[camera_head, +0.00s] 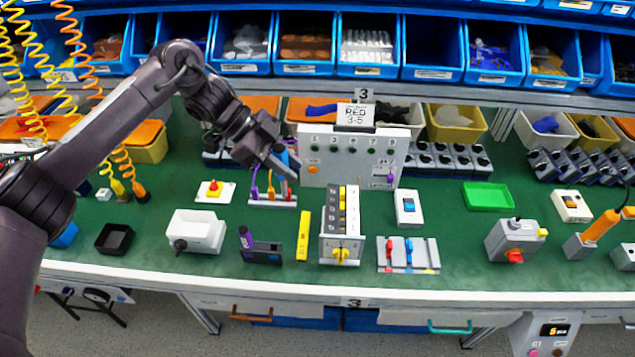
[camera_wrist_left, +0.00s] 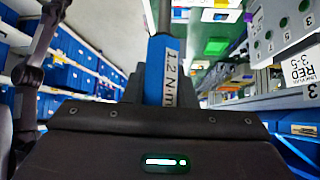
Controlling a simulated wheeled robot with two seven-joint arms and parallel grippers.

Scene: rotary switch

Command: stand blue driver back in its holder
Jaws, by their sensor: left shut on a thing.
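The blue driver (camera_wrist_left: 155,72), marked 1.2 N·m, is between the fingers of my left gripper (camera_head: 285,165), which is shut on it. In the left wrist view its metal shaft extends away past the fingertips of the gripper (camera_wrist_left: 148,88). In the head view, only a bit of its blue handle shows behind the gripper. The grey holder (camera_head: 272,203) stands on the green bench just below the gripper, with a purple and an orange driver upright in it. The gripper hides part of the space above the holder's right end, so I cannot tell whether the driver touches it. My right gripper is not in view.
A grey panel (camera_head: 345,165) with a RED 3-5 sign (camera_head: 355,115) stands right of the gripper. Blue bins line the back.

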